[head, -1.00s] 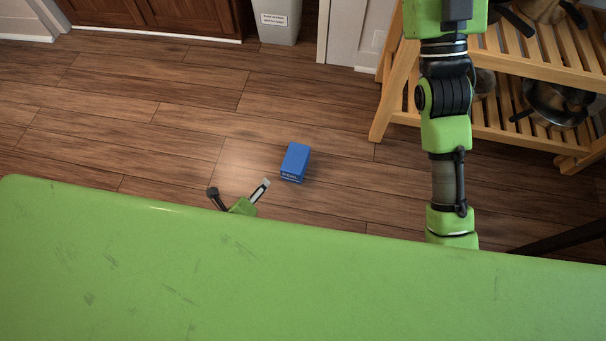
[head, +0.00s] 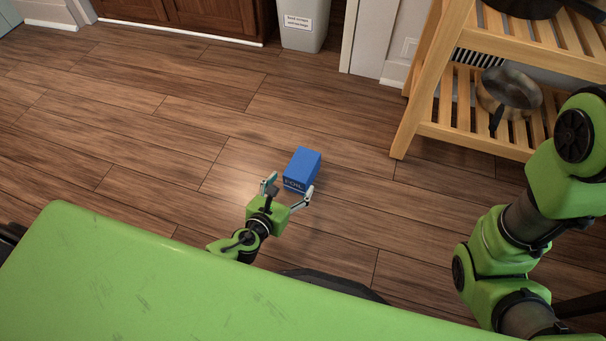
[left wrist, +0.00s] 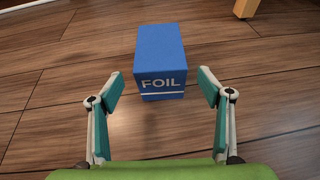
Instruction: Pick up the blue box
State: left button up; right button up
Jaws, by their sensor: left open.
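The blue box (head: 303,168) lies on the wooden floor, in the middle of the head view. In the left wrist view the box (left wrist: 160,58) shows its blue top and an end face marked "FOIL". My left gripper (head: 289,189) is open at the near end of the box, low over the floor. In the left wrist view its two fingers (left wrist: 162,92) stand apart, one to each side of the box's near end, and do not touch it. My right arm shows at the right of the head view, but its gripper is out of view.
A wooden slatted shelf (head: 440,120) with pans (head: 508,90) stands at the right. A grey bin (head: 303,25) and brown cabinets (head: 190,14) are at the back. The floor around the box is clear.

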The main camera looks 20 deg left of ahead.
aim_at(294, 182)
pick_arm(q)
jog(key=b+x, duration=0.1)
jog(key=x, duration=0.2)
jog(key=shift+w+f, duration=0.2)
jog(key=shift+w, duration=0.05)
jog(key=b+x, duration=0.3)
jog(key=x, duration=0.1)
jog(key=shift+w+d, duration=0.15)
jog(key=shift+w, duration=0.5)
jog(key=shift+r, duration=0.1)
jog(key=c, duration=1.4)
